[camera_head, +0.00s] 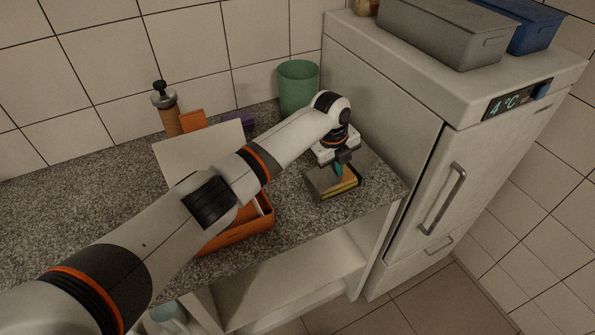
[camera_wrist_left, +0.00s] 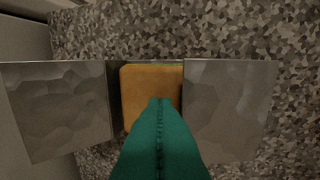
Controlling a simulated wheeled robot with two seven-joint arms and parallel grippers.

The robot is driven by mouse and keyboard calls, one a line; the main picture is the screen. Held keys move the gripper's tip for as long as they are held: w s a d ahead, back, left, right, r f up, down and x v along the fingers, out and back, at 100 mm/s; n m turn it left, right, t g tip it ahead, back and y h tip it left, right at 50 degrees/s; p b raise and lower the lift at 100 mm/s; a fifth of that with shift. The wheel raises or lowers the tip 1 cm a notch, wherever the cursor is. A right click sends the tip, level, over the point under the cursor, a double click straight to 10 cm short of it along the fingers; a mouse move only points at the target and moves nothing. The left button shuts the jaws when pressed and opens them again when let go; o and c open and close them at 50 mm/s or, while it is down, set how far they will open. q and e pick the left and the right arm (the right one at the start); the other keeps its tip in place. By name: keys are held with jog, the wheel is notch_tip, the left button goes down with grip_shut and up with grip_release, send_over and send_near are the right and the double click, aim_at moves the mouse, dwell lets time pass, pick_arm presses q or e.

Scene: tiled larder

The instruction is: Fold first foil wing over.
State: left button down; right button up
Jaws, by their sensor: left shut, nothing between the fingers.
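A sandwich or bread slice (camera_wrist_left: 140,85) with a golden-brown top lies in the middle of the foil in the left wrist view. One foil wing (camera_wrist_left: 60,105) spreads out to its left and another foil wing (camera_wrist_left: 232,110) to its right; neither lies over the bread. In the head view the foil and its filling (camera_head: 345,188) sit near the counter's front right. My left gripper (camera_head: 339,168) points down over them. Its teal fingers (camera_wrist_left: 160,108) are shut together and empty, hiding part of the bread. Contact with the bread cannot be told. My right gripper is not in view.
An orange tray (camera_head: 238,235) and a pale board (camera_head: 178,155) lie left, partly behind my arm. A green cup (camera_head: 298,88) and a mill (camera_head: 166,108) stand at the back. The fridge (camera_head: 440,130) closes off the right side; the counter's front edge is close.

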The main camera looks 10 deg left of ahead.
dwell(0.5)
pick_arm(q)
jog(key=shift+r, duration=0.1)
dwell(0.3)
jog(key=shift+p+v, duration=0.9)
